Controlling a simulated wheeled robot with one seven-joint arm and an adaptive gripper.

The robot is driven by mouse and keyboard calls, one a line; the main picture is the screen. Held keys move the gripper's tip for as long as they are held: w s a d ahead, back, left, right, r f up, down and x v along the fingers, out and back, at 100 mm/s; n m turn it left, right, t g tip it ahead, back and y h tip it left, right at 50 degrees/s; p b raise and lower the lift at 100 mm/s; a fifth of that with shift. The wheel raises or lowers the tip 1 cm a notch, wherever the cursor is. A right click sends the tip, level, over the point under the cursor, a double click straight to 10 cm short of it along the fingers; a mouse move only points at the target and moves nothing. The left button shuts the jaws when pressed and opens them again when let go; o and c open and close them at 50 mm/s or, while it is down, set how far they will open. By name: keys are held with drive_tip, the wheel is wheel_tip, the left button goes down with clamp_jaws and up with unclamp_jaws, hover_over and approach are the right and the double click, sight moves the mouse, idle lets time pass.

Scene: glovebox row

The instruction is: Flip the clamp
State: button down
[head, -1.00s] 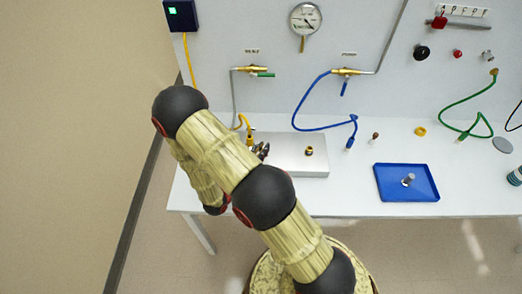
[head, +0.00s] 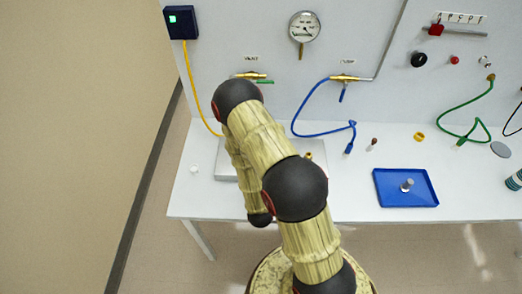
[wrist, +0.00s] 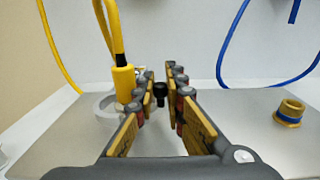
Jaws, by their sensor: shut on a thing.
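In the wrist view my gripper (wrist: 157,98) is low over a grey metal plate (wrist: 235,110), its two fingers either side of a small black-tipped piece (wrist: 160,91). This looks like the clamp's handle; most of the clamp is hidden by the fingers. A yellow connector (wrist: 124,82) with a yellow cable stands upright just beyond the left finger, by a pale grey ring (wrist: 100,104). I cannot tell whether it sits inside that ring. In the head view my arm hides the gripper and clamp.
A yellow-and-blue fitting (wrist: 288,112) stands on the plate to the right. A blue hose (head: 312,132) hangs from the back panel. A blue tray (head: 405,197) holds a metal part.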

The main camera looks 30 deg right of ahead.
idle(0.4)
drive_tip(key=c, duration=1.9)
unclamp_jaws()
drive_tip(key=v, duration=0.6)
drive_tip(key=shift+s+a, duration=0.45)
drive_tip(key=shift+s, duration=0.4)
drive_tip(key=shift+o, duration=0.4)
